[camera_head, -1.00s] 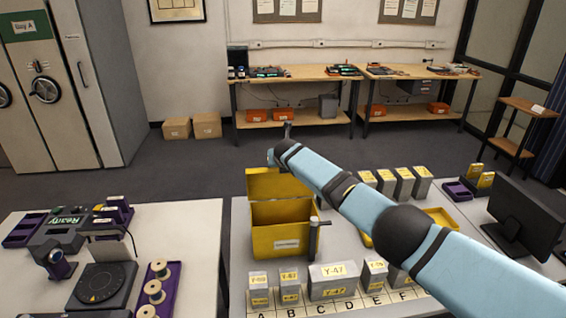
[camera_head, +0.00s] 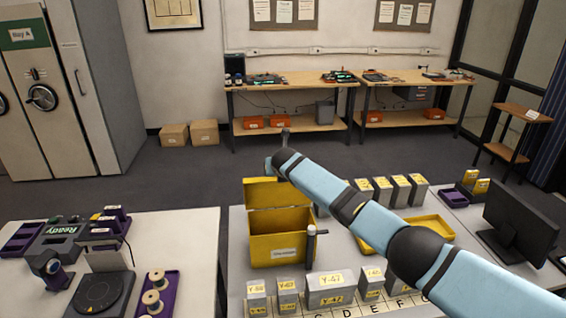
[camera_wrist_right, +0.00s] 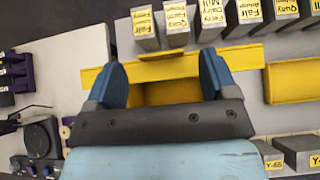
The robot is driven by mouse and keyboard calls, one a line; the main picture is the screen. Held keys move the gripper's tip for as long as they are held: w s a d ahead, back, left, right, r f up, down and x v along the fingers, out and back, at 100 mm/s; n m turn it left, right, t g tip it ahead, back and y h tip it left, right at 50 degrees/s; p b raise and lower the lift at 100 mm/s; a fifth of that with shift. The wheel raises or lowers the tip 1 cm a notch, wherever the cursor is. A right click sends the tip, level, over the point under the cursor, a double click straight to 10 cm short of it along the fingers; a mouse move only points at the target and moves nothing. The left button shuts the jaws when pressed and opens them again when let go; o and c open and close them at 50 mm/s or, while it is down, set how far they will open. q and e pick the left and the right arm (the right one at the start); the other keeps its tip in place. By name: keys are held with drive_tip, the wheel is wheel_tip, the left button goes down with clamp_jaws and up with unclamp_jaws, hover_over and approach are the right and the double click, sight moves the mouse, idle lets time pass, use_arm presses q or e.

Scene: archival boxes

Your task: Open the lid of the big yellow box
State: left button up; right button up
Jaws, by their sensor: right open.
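The big yellow box (camera_head: 283,249) stands on the right-hand table, with a pale label on its front. Its lid (camera_head: 262,195) is raised at the back, and the box's mouth is open. In the right wrist view, the box's inside (camera_wrist_right: 165,94) shows between my fingers. My right gripper (camera_wrist_right: 164,80) is open and empty above the box. In the head view, the right gripper (camera_head: 277,150) is above and behind the raised lid, apart from it as far as I can tell. The arm hides part of the lid's right side. My left gripper is not in view.
Grey labelled boxes stand in front (camera_head: 325,289) and behind (camera_head: 400,190). A yellow tray (camera_wrist_right: 293,82) lies to the right. A monitor (camera_head: 520,222) is farther right.

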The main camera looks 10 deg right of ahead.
drive_tip(key=v, duration=1.1)
drive_tip(key=shift+b, duration=0.4)
drive_tip(key=s+a+f+m+y, duration=0.2)
drive_tip(key=s+f+m+y, duration=0.2)
drive_tip(key=s+f+m, duration=1.4)
drive_tip(key=s+d+f+m, duration=0.4)
drive_tip(key=s+m, duration=0.1)
drive_tip(key=s, duration=0.5)
drive_tip(key=s+d+f+m, duration=0.4)
drive_tip(key=s+m, duration=0.1)
drive_tip(key=s, duration=0.6)
drive_tip(key=s+d+f+m+h, duration=0.1)
drive_tip(key=s+d+f+m, duration=0.4)
drive_tip(key=s, duration=0.6)
drive_tip(key=shift+t+p, duration=0.3)
drive_tip(key=shift+p, duration=0.05)
drive_tip(key=shift+d+f, duration=0.15)
drive_tip(key=shift+d, duration=0.05)
